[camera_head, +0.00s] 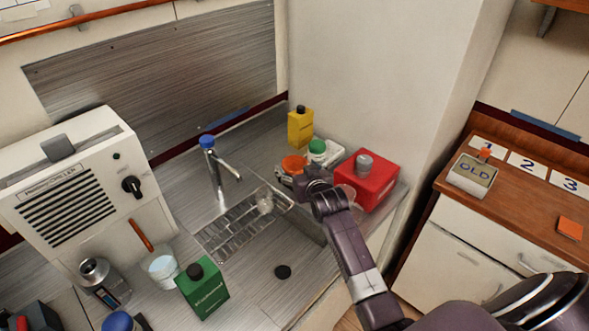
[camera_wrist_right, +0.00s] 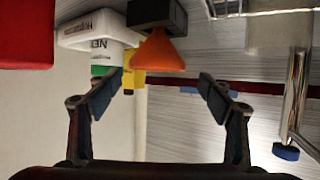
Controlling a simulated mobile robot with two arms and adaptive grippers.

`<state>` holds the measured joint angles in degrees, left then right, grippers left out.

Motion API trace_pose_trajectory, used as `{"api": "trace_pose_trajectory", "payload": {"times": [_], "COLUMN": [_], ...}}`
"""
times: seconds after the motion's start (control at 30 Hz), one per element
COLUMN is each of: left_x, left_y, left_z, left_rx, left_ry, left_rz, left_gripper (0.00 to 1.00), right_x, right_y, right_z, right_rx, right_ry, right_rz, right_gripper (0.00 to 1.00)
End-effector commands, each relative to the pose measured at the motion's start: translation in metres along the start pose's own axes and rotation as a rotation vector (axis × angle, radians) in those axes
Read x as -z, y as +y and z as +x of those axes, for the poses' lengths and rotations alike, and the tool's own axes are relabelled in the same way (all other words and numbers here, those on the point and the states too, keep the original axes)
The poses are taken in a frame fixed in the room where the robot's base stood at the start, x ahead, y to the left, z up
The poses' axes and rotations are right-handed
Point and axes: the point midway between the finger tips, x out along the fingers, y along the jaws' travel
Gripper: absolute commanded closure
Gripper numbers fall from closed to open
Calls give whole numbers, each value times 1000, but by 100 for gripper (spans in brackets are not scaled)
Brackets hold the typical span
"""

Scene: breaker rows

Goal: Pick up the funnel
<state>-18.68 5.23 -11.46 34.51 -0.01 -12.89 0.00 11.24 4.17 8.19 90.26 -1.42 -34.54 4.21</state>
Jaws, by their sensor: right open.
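The orange funnel (camera_head: 293,163) is on the counter behind the sink's right end, close beside my right gripper (camera_head: 298,181). In the right wrist view, which looks upside down, the cone-shaped funnel (camera_wrist_right: 157,50) sits against a dark block (camera_wrist_right: 157,14). My right gripper (camera_wrist_right: 160,82) is open there, with nothing between its fingers. The funnel lies ahead of the fingers, roughly centred between them and apart from them. The gripper partly hides the area around the funnel in the head view. My left gripper is not in view.
A green box (camera_head: 203,290) stands front left.

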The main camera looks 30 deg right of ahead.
Motion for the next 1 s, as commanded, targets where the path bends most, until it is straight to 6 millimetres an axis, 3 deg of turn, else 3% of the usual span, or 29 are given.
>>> {"api": "trace_pose_trajectory", "payload": {"times": [0.37, 0.77, 1.0], "left_x": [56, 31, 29], "left_y": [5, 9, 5], "left_z": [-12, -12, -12], "left_rx": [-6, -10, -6], "left_ry": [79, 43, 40], "left_rz": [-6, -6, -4], "left_gripper": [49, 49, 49], "right_x": [-4, -5, -5], "right_y": [4, 4, 4], "right_z": [39, 46, 46], "right_rx": [-1, -1, 0], "right_ry": [-1, 0, 0], "right_rz": [0, -1, -1], "right_gripper": [27, 27, 52]}}
